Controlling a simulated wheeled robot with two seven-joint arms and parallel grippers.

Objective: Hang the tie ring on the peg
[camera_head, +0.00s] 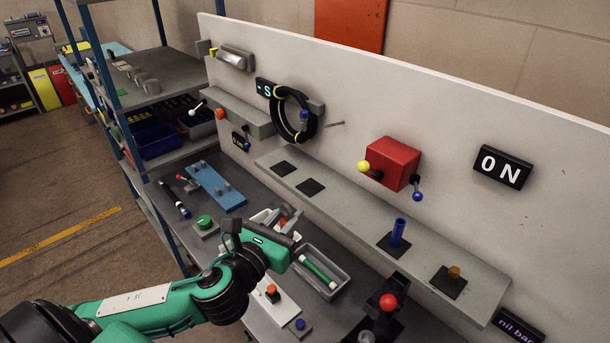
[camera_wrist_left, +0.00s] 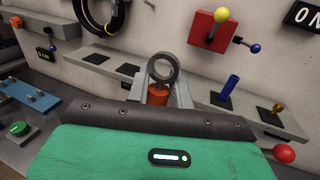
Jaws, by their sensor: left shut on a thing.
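The tie ring (camera_wrist_left: 163,69) is a dark grey ring standing up from an orange block-like base (camera_wrist_left: 158,95). My left gripper (camera_wrist_left: 158,98) is shut on the orange base, with the ring above the fingertips. In the head view my left gripper (camera_head: 279,222) is over the bench, in front of the wall panel, and a bit of orange (camera_head: 283,224) shows between its fingers; the ring is hard to make out there. A thin peg (camera_head: 336,124) sticks out of the white panel, beyond and above the gripper, apart from it. My right gripper is not in view.
A coiled black hose (camera_head: 279,117) hangs left of the peg. A red box (camera_head: 393,163) with ball-ended levers is right of it. A grey shelf (camera_head: 350,208) with a blue upright cylinder (camera_head: 398,232) runs below. A grey tray (camera_head: 341,287) holds a green tube.

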